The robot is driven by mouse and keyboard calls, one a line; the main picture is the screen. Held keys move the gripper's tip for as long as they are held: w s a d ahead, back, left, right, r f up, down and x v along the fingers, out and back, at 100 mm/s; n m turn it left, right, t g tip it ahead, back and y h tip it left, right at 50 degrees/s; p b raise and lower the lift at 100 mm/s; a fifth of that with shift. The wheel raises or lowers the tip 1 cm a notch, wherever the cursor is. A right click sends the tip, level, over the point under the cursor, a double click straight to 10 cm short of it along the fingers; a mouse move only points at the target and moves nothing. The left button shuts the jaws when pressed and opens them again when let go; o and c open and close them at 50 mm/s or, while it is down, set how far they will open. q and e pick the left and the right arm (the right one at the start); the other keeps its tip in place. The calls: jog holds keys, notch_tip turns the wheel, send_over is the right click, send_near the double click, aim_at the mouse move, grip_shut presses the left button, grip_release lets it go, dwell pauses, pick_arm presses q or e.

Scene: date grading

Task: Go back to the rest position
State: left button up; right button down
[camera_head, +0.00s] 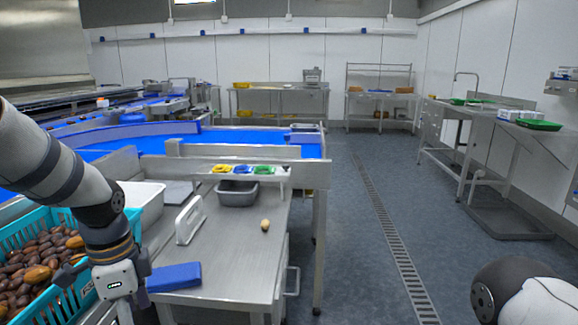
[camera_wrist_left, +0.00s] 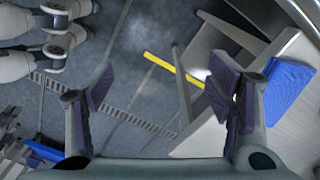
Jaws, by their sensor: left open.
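My left gripper (camera_wrist_left: 160,95) is open in the left wrist view, with its two fingers wide apart and nothing between them. Behind the gap are the grey floor and a yellow strip. In the head view my left arm hangs down at the left, between the turquoise crate (camera_head: 62,302) of brown dates and the steel worktable (camera_head: 228,258). Its gripper's fingers are hard to make out there. Part of my right arm shows at the bottom right of the head view; its gripper is outside the frame.
A blue block (camera_head: 174,277) lies at the worktable's near left edge. A white upright plate (camera_head: 189,220), a grey tub (camera_head: 237,193) and one yellowish date (camera_head: 265,225) are on the table. A white bin (camera_head: 140,203) stands left. The floor (camera_head: 350,240) to the right is clear.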

pick_arm(q)
jog(key=s+d+f+n+g, duration=0.1)
jog(key=s+d+f+n, duration=0.15)
jog(key=s+f, duration=0.45)
jog(key=s+d+f+n, duration=0.1)
jog(key=s+f+n, duration=0.2)
jog(key=f, duration=0.7)
jog(key=s+f+n, duration=0.2)
jog(key=s+n, duration=0.2)
jog(key=s, duration=0.8)
jog(key=s+f+n+g, duration=0.1)
jog(key=s+f+n, duration=0.2)
jog(key=s, duration=0.9)
jog(key=shift+s+f+n, duration=0.35)
jog(key=shift+s, duration=0.05)
